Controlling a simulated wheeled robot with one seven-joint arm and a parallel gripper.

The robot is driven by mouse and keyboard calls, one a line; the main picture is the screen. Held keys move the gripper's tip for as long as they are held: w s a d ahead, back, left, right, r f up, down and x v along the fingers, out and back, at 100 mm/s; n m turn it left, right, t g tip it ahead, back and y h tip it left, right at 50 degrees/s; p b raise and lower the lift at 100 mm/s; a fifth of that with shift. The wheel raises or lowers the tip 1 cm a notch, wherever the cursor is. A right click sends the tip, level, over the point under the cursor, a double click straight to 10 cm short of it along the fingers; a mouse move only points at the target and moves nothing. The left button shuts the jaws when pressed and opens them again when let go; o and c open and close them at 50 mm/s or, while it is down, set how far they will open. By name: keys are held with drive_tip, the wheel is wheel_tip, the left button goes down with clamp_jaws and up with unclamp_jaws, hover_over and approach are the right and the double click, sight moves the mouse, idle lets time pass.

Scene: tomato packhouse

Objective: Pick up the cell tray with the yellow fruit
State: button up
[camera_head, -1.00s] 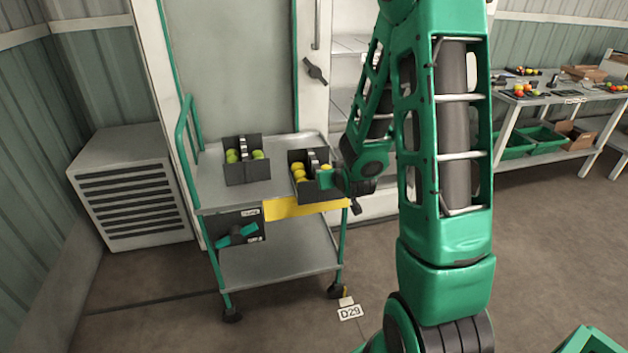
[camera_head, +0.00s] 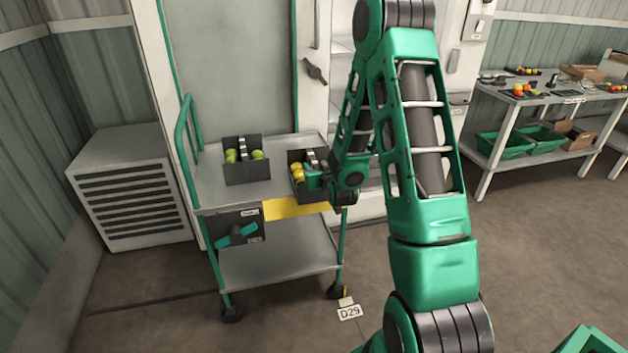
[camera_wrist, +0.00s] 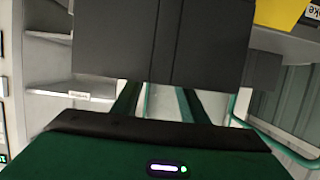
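The dark cell tray with the yellow fruit (camera_head: 308,197) stands at the right end of the cart top. Yellow fruit (camera_head: 298,167) fills its left side; my gripper and arm hide much of its right side. My gripper (camera_head: 315,179) is at the tray's right part, overlapping it in the head view. In the wrist view a dark tray wall (camera_wrist: 160,40) fills the upper middle, close to the camera. The green fingers (camera_wrist: 157,103) run up behind it, spaced apart, and their tips are hidden. I cannot tell whether they grip anything.
A second dark tray (camera_head: 247,174) with yellow-green fruit stands to the left on the grey cart (camera_head: 208,193). The cart's green handle (camera_head: 185,140) rises at its left end. A white cabinet stands behind, and a table with produce (camera_head: 545,98) is far right.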

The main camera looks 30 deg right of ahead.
sight(316, 164)
drive_tip(key=x, duration=0.4)
drive_tip(key=shift+w+d+f, duration=0.15)
drive_tip(key=shift+w+d, duration=0.1)
drive_tip(key=shift+d, duration=0.25)
drive_tip(key=shift+c, duration=0.4)
clamp_jaws()
idle(0.6)
